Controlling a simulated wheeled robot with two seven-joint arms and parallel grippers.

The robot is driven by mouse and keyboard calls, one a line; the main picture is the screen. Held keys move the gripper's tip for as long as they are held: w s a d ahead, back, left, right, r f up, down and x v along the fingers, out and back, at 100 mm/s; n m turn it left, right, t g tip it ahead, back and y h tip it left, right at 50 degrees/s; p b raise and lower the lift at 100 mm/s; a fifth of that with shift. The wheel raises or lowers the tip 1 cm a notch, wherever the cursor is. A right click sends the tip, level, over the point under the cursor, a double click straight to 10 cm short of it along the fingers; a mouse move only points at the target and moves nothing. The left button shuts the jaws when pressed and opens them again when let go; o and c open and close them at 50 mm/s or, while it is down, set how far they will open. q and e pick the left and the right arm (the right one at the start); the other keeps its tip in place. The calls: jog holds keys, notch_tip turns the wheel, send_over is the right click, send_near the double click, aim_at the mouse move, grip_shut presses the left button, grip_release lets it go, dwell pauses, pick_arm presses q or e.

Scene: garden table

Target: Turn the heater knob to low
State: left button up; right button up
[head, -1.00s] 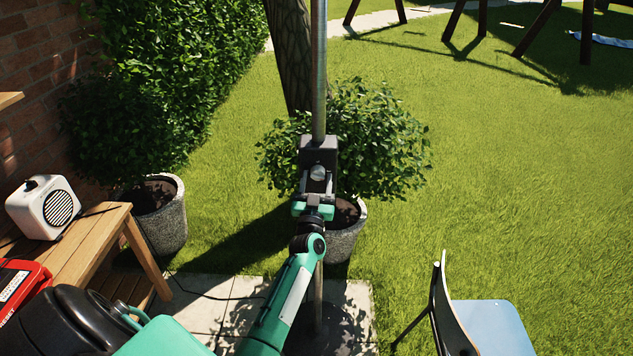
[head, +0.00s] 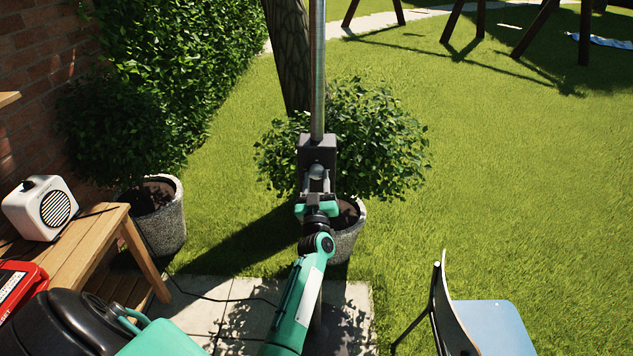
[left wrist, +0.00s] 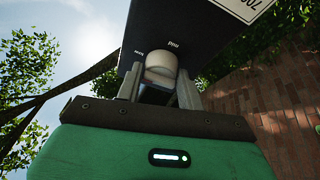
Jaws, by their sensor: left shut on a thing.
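The heater's dark control box (head: 317,151) sits on a tall metal pole (head: 318,70). The round pale grey knob (head: 316,172) is on the side of the box facing me. In the left wrist view the knob (left wrist: 161,66) shows between the fingers, with small white lettering on the box (left wrist: 190,30) around it, partly covered by the knob. My left gripper (head: 316,185) is shut on the knob, one finger on each side. I cannot read the knob's pointer. My right gripper is not in view.
A potted bush (head: 370,150) stands behind the pole. A wooden bench (head: 85,255) at the left bears a white speaker (head: 40,208) and a red box (head: 18,285). A blue-seated chair (head: 490,328) stands at the lower right. Open lawn (head: 500,180) lies to the right.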

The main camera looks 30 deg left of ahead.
pick_arm(q)
jog(key=o, duration=1)
jog(key=shift+c, duration=0.2)
